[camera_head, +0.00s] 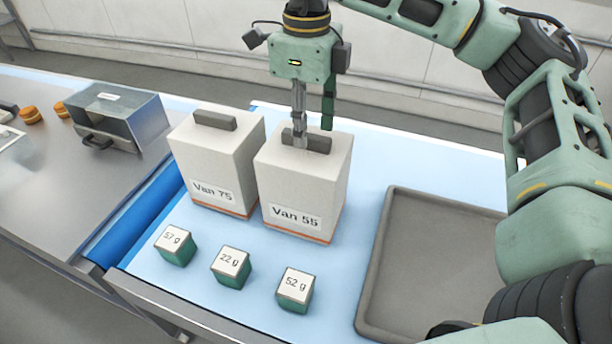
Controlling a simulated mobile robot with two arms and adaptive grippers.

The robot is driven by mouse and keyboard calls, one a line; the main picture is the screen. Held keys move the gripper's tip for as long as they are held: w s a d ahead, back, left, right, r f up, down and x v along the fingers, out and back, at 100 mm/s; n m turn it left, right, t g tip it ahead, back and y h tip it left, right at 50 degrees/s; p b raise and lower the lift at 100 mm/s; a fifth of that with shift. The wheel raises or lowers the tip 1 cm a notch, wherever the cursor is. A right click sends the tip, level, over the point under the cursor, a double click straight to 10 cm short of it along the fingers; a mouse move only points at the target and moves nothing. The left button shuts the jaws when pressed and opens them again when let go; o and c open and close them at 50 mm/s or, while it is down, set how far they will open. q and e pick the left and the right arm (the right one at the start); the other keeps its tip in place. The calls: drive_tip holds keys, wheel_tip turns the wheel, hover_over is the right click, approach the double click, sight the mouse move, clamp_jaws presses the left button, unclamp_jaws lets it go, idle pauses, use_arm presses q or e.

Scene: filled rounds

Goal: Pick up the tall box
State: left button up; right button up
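Two tall white boxes with grey top handles and orange bottom edges stand upright side by side on the light blue surface. The left one (214,160) reads "Van 75" and the right one (295,190) reads "Van 55". They look alike in height. My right gripper (314,136) points down over the "Van 55" box, with one finger in front of its grey handle (318,145) and the other toward its far side. The fingers are apart; a firm grip on the handle does not show. The box appears to rest on the surface. My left gripper is out of view.
Three small green cubes with white tops, "57 g" (174,246), "22 g" (230,267) and "52 g" (295,289), lie in front. A grey tray (379,262) is at right. A metal box (140,118) stands on the left counter.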

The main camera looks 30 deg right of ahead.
drive_tip(key=shift+w+d+f, duration=0.1)
drive_tip(key=shift+f, duration=0.85)
drive_tip(key=shift+c, duration=1.1)
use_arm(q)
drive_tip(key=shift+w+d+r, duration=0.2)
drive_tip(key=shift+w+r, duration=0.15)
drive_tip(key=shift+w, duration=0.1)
use_arm(e)
clamp_jaws()
drive_tip(key=shift+r, duration=0.1)
